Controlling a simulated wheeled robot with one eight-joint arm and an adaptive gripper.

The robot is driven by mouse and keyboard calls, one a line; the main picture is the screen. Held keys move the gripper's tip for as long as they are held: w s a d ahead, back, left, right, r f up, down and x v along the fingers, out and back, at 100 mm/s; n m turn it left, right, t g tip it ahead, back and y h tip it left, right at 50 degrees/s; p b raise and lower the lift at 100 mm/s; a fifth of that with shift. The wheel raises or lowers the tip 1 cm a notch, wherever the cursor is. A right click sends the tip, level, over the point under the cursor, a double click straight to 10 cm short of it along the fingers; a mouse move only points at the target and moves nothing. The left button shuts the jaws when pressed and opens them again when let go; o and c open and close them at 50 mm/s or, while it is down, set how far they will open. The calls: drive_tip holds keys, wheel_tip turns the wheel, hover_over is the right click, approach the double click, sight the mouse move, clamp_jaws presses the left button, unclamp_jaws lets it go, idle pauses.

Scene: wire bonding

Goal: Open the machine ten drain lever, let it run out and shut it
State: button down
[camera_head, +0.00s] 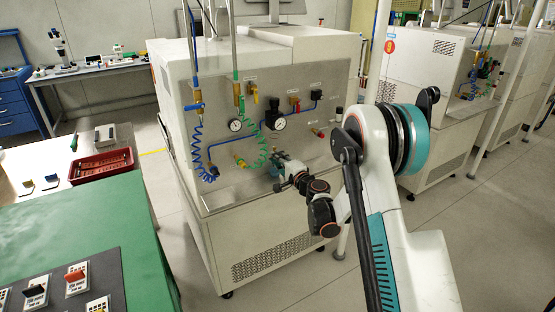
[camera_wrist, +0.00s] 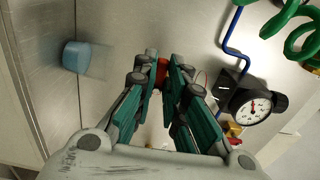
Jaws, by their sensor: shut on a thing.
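The machine (camera_head: 330,75) in front of me has a grey panel with valves, hoses and gauges. My gripper (camera_head: 283,165) reaches to the lower middle of this panel. In the wrist view, my gripper (camera_wrist: 161,78) is shut on a small red lever (camera_wrist: 162,71) at the panel, beside a short grey stub (camera_wrist: 151,54). The fingers cover most of the lever, and its exact angle is hard to tell. In the head view my gripper and arm hide it. A light blue cup-like piece (camera_wrist: 75,56) shows to the left in the wrist view.
A black-rimmed gauge (camera_wrist: 250,106) and a green coiled hose (camera_wrist: 290,18) are close on the right in the wrist view. Blue and green coiled hoses hang on the panel. A green-topped table (camera_head: 75,215) with a red crate (camera_head: 101,166) stands at left.

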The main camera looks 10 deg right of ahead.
drive_tip(key=c, duration=1.6)
unclamp_jaws()
drive_tip(key=shift+d, duration=0.1)
drive_tip(key=shift+c, duration=0.2)
drive_tip(key=v, duration=1.2)
